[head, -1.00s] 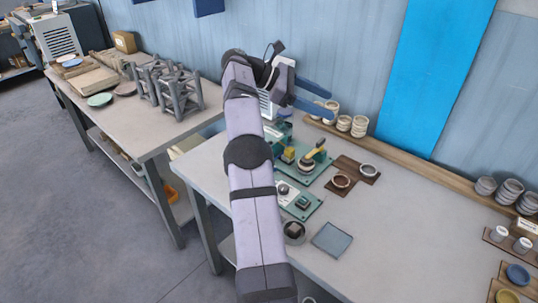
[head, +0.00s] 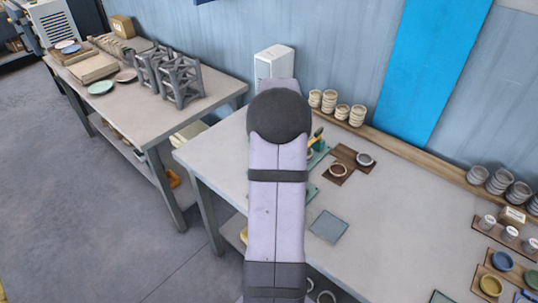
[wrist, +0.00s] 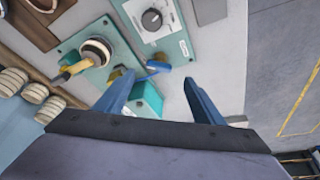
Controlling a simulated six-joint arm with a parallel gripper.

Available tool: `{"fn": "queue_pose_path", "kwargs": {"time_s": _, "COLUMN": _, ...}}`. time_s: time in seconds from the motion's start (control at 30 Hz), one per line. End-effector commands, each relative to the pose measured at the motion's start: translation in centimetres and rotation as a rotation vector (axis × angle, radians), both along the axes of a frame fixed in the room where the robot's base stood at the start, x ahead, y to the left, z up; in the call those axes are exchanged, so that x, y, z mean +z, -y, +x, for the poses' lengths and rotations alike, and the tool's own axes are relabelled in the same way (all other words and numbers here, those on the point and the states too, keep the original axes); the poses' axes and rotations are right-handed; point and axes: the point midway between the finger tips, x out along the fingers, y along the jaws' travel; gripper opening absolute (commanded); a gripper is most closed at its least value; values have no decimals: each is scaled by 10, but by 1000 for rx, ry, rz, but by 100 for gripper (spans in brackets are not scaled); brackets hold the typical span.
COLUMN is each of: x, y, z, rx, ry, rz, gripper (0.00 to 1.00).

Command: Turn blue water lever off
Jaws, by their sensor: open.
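The blue lever (wrist: 157,67) shows in the wrist view, just beyond and between the fingertips of my gripper (wrist: 157,79). The gripper's two blue fingers are apart, with nothing held between them. The lever sits by a brass-coloured fitting, beside a teal block (wrist: 149,97) that is partly behind the left finger. I cannot tell whether a finger touches the lever. In the head view my arm hides the gripper and the blue lever.
A yellow-handled lever (wrist: 74,70) is on a green panel to the left. Pale cups (wrist: 40,99) stand at left. In the head view, the table (head: 410,225) has clear room right of my arm.

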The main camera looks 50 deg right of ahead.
Motion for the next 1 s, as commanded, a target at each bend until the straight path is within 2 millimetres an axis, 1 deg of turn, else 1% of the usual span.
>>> {"fn": "queue_pose_path", "kwargs": {"time_s": 0.03, "x": 1, "y": 3, "z": 2, "rx": -35, "ry": 15, "rz": -2, "gripper": 62}}
{"fn": "queue_pose_path", "kwargs": {"time_s": 0.17, "x": 1, "y": 3, "z": 2, "rx": -84, "ry": 27, "rz": 14, "gripper": 62}}
{"fn": "queue_pose_path", "kwargs": {"time_s": 0.37, "x": -1, "y": 4, "z": 2, "rx": -90, "ry": 27, "rz": 17, "gripper": 62}}
{"fn": "queue_pose_path", "kwargs": {"time_s": 0.47, "x": -6, "y": 5, "z": 4, "rx": -90, "ry": 26, "rz": 17, "gripper": 62}}
{"fn": "queue_pose_path", "kwargs": {"time_s": 0.57, "x": -14, "y": 6, "z": 6, "rx": -89, "ry": 24, "rz": 20, "gripper": 62}}
{"fn": "queue_pose_path", "kwargs": {"time_s": 0.8, "x": -40, "y": 13, "z": 14, "rx": -89, "ry": 23, "rz": 18, "gripper": 62}}
{"fn": "queue_pose_path", "kwargs": {"time_s": 1.0, "x": -57, "y": 18, "z": 20, "rx": -88, "ry": 25, "rz": 17, "gripper": 62}}
